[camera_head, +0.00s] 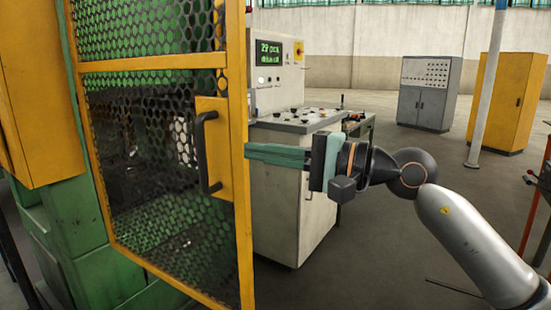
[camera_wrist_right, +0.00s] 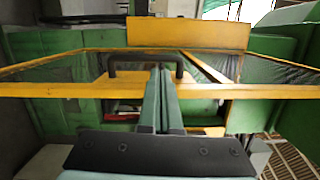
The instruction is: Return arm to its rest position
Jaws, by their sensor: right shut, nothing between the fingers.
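My right gripper (camera_head: 252,152) reaches in from the right at the end of its grey arm. Its teal fingers are shut and hold nothing. The tips appear right at the edge of the yellow-framed mesh door (camera_head: 240,215); I cannot tell whether they touch it. The black door handle (camera_head: 203,152) is left of the tips, apart from them in the head view. In the wrist view the closed fingers (camera_wrist_right: 161,75) point toward the door, overlapping the handle (camera_wrist_right: 112,62) in the picture. My left gripper is not in view.
A control console (camera_head: 295,215) with a green-lit display (camera_head: 269,53) stands behind the gripper. A green machine frame (camera_head: 75,235) is left. A grey cabinet (camera_head: 425,105), a yellow cabinet (camera_head: 507,105) and a pole (camera_head: 487,90) stand farther back. Open floor lies between.

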